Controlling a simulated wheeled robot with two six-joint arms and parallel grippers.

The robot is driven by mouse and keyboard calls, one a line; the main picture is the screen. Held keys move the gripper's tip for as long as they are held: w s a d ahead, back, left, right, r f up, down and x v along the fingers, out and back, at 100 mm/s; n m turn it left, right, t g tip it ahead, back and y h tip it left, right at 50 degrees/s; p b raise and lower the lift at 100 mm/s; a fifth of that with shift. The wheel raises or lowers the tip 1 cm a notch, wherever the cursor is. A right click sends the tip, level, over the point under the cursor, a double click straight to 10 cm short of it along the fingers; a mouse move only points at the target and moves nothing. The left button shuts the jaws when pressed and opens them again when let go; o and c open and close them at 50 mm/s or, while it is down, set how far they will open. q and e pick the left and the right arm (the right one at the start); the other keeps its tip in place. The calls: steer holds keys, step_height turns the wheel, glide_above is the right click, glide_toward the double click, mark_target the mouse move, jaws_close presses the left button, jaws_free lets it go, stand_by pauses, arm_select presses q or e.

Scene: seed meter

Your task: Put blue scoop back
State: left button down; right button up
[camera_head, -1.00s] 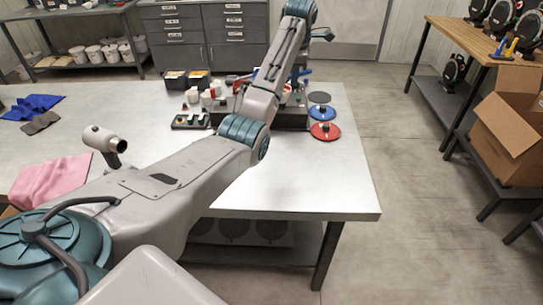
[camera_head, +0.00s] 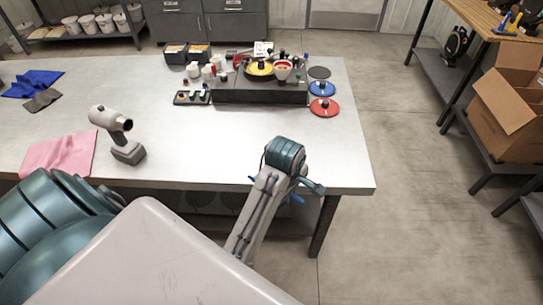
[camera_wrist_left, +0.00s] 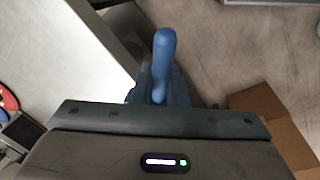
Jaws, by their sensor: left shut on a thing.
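The blue scoop (camera_wrist_left: 165,62) shows in the left wrist view as a rounded blue handle sticking out beyond the wrist housing. My left gripper (camera_head: 298,190) is shut on it, at the table's front right edge in the head view. Only small blue bits show there beside my wrist, and the scoop's bowl cannot be made out. My right gripper is not in view.
The grey table (camera_head: 220,150) is clear in its middle. A drill-like tool (camera_head: 122,140) stands left. An open carton (camera_head: 510,115) is far right.

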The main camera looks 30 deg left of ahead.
arm_select(q)
steer(key=w+a+p, duration=0.1)
steer(key=w+a, duration=0.1)
steer(key=w, duration=0.2)
steer(key=w+a+f+p, duration=0.1)
steer(key=w+a+p, duration=0.1)
steer(key=w, duration=0.2)
steer(key=w+a+p, duration=0.1)
steer(key=w+a, duration=0.1)
steer(key=w, duration=0.1)
steer(key=shift+w+a+f, duration=0.15)
steer(key=shift+w+a, duration=0.2)
steer(key=shift+w, duration=0.05)
steer(key=shift+f+p, duration=0.2)
steer(key=shift+p, duration=0.2)
step_height(320, 180, down, 3)
steer(key=shift+r+p, duration=0.1)
steer(key=shift+p, duration=0.75)
steer(key=shift+f, duration=0.25)
steer(key=c, duration=1.4)
jaws_free()
steer(key=shift+c, duration=0.2)
